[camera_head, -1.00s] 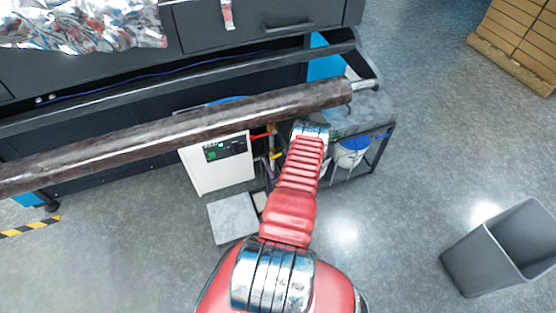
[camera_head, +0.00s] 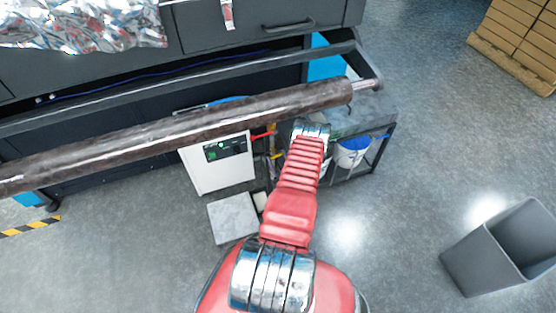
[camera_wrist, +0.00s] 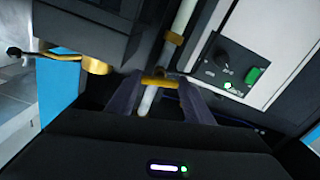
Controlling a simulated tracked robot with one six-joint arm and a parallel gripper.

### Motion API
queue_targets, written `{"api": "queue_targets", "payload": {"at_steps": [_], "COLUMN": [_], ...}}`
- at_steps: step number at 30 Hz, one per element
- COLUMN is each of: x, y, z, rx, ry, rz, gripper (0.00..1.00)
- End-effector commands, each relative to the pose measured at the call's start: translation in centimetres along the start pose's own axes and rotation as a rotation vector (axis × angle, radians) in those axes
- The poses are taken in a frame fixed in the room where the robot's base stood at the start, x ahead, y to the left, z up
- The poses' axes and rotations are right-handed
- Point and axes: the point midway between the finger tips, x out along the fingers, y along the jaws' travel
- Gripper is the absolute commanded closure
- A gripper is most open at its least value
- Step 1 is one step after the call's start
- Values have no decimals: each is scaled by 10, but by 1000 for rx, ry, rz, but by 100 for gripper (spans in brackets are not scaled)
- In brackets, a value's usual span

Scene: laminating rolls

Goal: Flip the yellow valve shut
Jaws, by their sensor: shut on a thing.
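The yellow valve (camera_head: 277,155) shows as a small yellow piece beside the white unit, just left of my arm's far end in the head view. In the wrist view, the yellow valve handle (camera_wrist: 160,82) lies between my fingertips, across a pale pipe (camera_wrist: 183,18). My gripper (camera_wrist: 160,90) has a finger at each end of the handle and is shut on it. In the head view, my arm hides the gripper. The valve body is mostly hidden, so I cannot tell its exact setting.
A red handle (camera_head: 262,135) sits close above the yellow valve. The white unit (camera_head: 220,165) stands to the left, its panel (camera_wrist: 230,65) close by in the wrist view. A long dark roll (camera_head: 180,132) crosses above. A bucket (camera_head: 351,152) stands at right.

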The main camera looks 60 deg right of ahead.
Motion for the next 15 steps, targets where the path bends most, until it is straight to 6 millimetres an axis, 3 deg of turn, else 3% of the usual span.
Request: {"api": "queue_targets", "payload": {"at_steps": [15], "x": [-1], "y": [-1], "z": [0], "rx": [251], "ry": [-1], "rz": [-2], "gripper": [76]}}
